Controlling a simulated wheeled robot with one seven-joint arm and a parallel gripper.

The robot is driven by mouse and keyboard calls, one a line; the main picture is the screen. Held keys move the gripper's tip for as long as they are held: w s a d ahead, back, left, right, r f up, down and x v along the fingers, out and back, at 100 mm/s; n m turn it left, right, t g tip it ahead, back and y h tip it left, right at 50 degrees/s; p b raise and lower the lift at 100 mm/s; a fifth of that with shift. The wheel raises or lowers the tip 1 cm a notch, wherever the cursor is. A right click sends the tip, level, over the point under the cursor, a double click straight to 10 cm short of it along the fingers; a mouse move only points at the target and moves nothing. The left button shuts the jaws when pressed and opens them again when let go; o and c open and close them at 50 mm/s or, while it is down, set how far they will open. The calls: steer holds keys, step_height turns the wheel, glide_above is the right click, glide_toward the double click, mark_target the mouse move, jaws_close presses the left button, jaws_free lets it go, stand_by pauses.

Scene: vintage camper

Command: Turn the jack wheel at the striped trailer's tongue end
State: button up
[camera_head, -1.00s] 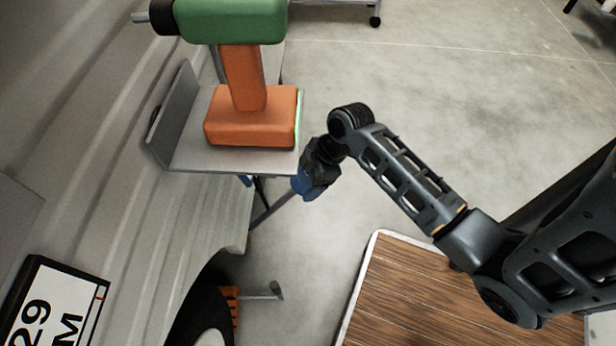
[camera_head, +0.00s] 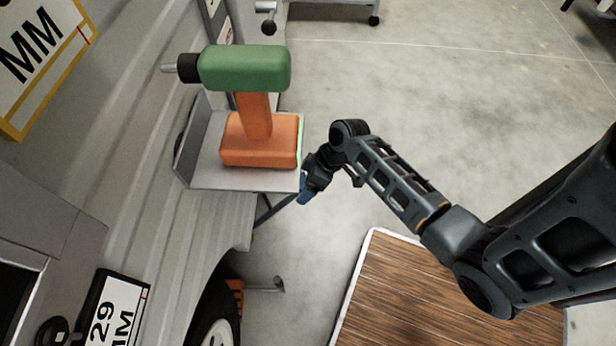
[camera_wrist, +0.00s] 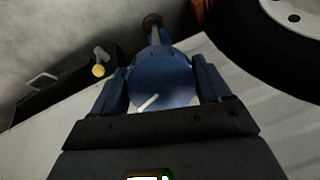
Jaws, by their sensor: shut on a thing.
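My gripper (camera_head: 305,192) is low beside the right end of a grey fold-down shelf on the striped trailer (camera_head: 135,190). In the wrist view its two blue fingers (camera_wrist: 160,88) are shut on a round blue part (camera_wrist: 158,68), which looks like the jack wheel. A thin shaft with a brown knob (camera_wrist: 153,20) sticks out beyond it, and a short white bar crosses its lower face. In the head view, the wheel is hidden by my gripper and the shelf. Dark grey struts (camera_head: 268,209) show under the shelf, near my gripper.
A cordless drill (camera_head: 255,120) with green body and orange base stands on the shelf (camera_head: 215,178), above my gripper. A trailer tyre with orange chock (camera_head: 238,290) is below. A wood-topped platform (camera_head: 450,290) lies right. Concrete floor (camera_head: 450,120) is clear behind my arm.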

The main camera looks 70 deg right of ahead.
steer(key=shift+d+m+p, duration=0.1)
steer(key=shift+m+p, duration=0.75)
steer(key=shift+m, duration=0.35)
steer(key=o, duration=1)
steer(key=p+v, duration=0.1)
steer(key=v, duration=0.6)
steer(key=shift+s+d+r, duration=0.1)
steer(key=shift+s+r, duration=0.1)
steer(key=shift+r, duration=0.1)
